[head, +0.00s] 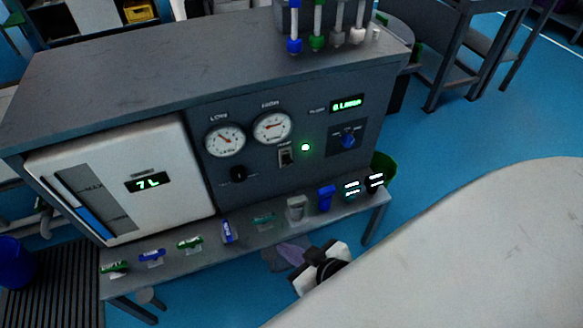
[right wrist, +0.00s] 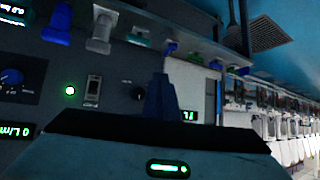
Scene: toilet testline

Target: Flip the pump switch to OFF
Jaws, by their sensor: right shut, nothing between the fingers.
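The pump switch (head: 287,156) is a small toggle in a light plate on the dark front panel, below the two gauges. A round green lamp (head: 305,147) glows just right of it. The right wrist view shows the panel turned over, with the switch (right wrist: 93,88) left of my fingers and the lit lamp (right wrist: 70,90) beyond it. My right gripper (head: 283,256) is below the lower shelf edge in the head view, apart from the switch. Its fingers (right wrist: 160,93) are shut and empty. The lever's exact position is too small to tell. My left gripper is not in view.
A shelf (head: 262,236) with several small valves and displays juts out below the panel. A black knob (head: 238,174) and a blue knob (head: 348,138) flank the switch. A white tank (head: 160,150) reading 7 L stands left. My pale arm covers the lower right.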

